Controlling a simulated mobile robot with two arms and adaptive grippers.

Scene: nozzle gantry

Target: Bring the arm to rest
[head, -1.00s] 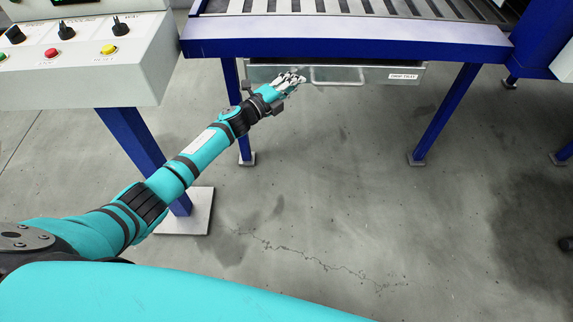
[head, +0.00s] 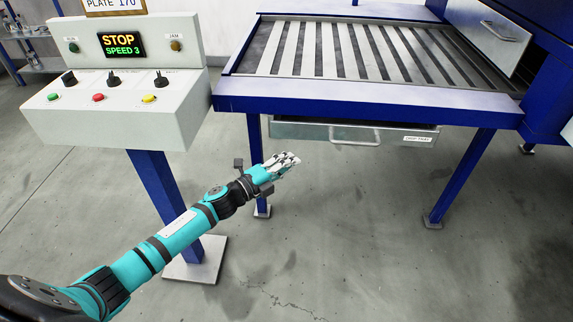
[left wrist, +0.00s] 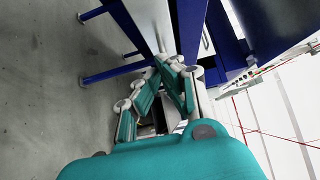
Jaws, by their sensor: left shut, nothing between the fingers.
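My left arm, teal and black, reaches in from the lower left of the head view. Its left gripper (head: 287,160) is shut and empty, in the open air just below the left end of the drip tray (head: 310,133) in the picture. The shut fingers also show in the left wrist view (left wrist: 170,62). My right arm and gripper are in neither view.
A control panel (head: 120,118) on a blue post (head: 165,190) stands left of the gripper; its screen reads "STOP SPEED 3". A blue table (head: 360,103) with a slatted top stands behind the gripper, the tray beneath it.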

